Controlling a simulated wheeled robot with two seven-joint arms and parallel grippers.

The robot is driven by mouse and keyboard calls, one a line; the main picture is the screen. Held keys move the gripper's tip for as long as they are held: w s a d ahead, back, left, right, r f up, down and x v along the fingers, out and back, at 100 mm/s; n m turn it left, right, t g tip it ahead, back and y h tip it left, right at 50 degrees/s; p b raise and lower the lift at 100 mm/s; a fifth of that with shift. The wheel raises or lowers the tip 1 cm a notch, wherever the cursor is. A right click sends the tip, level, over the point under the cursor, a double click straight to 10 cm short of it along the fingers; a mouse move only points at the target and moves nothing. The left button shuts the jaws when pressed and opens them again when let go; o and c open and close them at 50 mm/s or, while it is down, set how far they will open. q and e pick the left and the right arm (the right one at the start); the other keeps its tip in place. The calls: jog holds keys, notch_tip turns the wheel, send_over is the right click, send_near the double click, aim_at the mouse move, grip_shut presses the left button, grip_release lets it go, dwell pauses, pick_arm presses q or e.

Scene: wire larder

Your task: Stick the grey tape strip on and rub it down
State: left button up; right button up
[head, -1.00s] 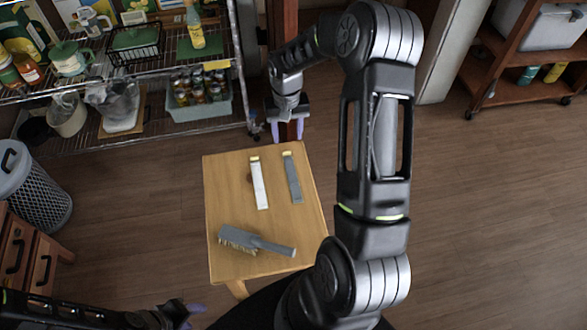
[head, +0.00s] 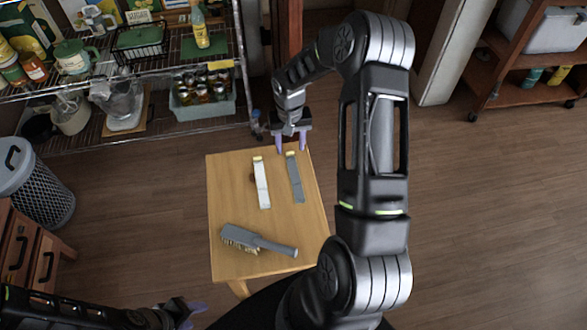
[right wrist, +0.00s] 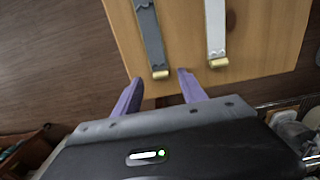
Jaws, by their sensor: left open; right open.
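The grey tape strip (head: 296,180) lies on the small wooden table (head: 228,185), its yellow end at the far edge. It also shows in the right wrist view (right wrist: 149,35), with a gold tab at its near end. A white strip (head: 263,186) lies beside it, apart. A grey-handled brush (head: 258,242) lies at the table's near side, bristles to the left. My right gripper (head: 291,147) is open and empty at the far edge, its fingers (right wrist: 161,84) either side of the grey strip's tab. My left gripper (head: 196,311) is open at the bottom, off the table, partly cut off.
A wire shelf (head: 140,142) with jars, a blue-grey bin (head: 205,110) and other goods stands behind the table on the left. A mesh bin (head: 42,190) and drawers (head: 25,250) are at far left. The floor on the right is clear up to a wooden cart (head: 510,95).

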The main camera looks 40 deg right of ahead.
jog(key=shift+f, duration=1.5)
grip_shut()
